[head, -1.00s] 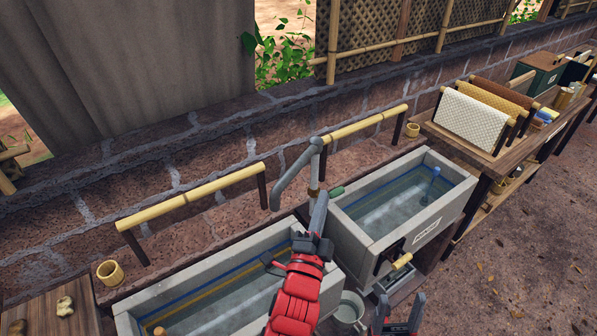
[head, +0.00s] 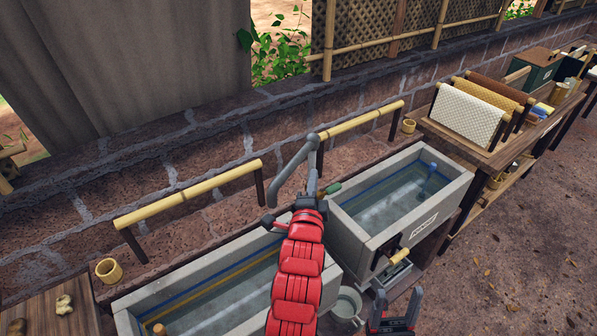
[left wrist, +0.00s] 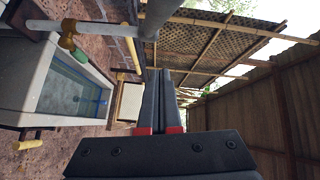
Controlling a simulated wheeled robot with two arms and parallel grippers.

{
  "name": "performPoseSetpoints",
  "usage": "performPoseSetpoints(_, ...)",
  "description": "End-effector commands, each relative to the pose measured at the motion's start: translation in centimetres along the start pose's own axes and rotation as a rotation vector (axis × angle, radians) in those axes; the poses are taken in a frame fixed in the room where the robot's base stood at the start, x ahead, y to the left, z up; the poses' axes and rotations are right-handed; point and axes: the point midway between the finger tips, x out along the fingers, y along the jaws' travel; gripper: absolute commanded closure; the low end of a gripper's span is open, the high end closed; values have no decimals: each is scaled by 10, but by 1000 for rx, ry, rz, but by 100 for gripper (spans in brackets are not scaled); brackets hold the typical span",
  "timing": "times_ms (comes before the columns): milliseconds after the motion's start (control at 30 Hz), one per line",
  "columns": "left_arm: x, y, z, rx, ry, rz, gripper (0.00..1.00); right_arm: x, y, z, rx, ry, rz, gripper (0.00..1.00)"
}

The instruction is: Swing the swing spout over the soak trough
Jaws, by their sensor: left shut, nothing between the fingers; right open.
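The swing spout (head: 292,166) is a grey bent pipe rising between two stone troughs. In the head view its free end hangs at the left, by the back edge of the left trough (head: 215,262). The right trough (head: 350,238) has a white label I cannot read. My left gripper (head: 311,186) is at the spout's post, its fingers mostly hidden by the wrist. In the left wrist view the shut, empty fingers (left wrist: 160,92) point just below the grey spout pipe (left wrist: 155,20); contact is unclear. My right gripper (head: 397,303) is open and empty, low in front of the right trough.
A green-handled tap (head: 332,188) sits beside the spout post. Bamboo rails (head: 190,193) run behind the troughs. A metal bucket (head: 346,305) stands between the troughs' fronts.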

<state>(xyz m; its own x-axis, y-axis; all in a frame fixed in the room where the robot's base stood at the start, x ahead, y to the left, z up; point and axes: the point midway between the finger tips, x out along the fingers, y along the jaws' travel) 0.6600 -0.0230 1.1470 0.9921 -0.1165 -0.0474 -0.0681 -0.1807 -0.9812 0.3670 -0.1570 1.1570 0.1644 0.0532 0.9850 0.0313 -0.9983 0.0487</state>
Motion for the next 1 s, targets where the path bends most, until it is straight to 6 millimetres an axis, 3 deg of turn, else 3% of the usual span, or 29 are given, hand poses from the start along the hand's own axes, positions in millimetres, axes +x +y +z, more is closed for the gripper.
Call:
performPoseSetpoints(67, 12, -3, 0, 0, -1, 1, 100, 8, 0, -1, 0, 0, 0, 39)
performPoseSetpoints(200, 16, -4, 24, 1, -4, 0, 100, 21, 1, -4, 0, 0, 0, 39)
performPoseSetpoints(333, 18, -2, 35, 1, -1, -1, 100, 26, 1, -4, 0, 0, 0, 39)
performPoseSetpoints(767, 19, 1, 39, 0, 1, -1, 100, 26, 1, -4, 0, 0, 0, 39)
performPoseSetpoints(1000, 21, 1, 51, 3, 0, -5, 100, 11, 0, -2, 0, 0, 0, 39)
